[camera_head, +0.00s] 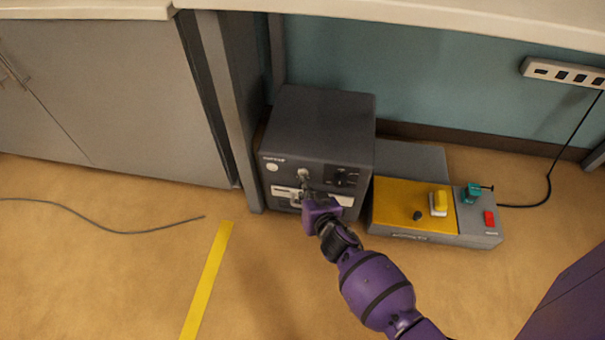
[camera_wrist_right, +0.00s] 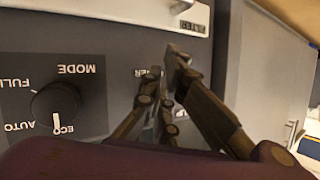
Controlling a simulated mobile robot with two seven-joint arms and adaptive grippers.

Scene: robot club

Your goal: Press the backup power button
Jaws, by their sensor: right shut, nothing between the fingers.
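A dark grey unit (camera_head: 318,120) stands on the floor under the desk. Its front has a small label at upper left, a pale round part (camera_head: 272,167), another pale round part (camera_head: 303,174) and a dark dial panel at right. The wrist view shows the mode dial (camera_wrist_right: 56,104) upside down, marked FULL, AUTO and ECO. Beside it a label (camera_wrist_right: 148,72) ending in "ER" is partly covered by my fingers. My right gripper (camera_head: 305,187) is shut and empty, its tips close to the front below the second round part; contact cannot be told. My left gripper is out of view.
A grey and yellow box (camera_head: 403,205) with a yellow switch, a teal part and a red switch stands close on the right. A desk leg (camera_head: 226,100) is at left. A socket strip (camera_head: 565,73) hangs at upper right. Open floor (camera_head: 110,255) lies in front, with a cable and yellow tape.

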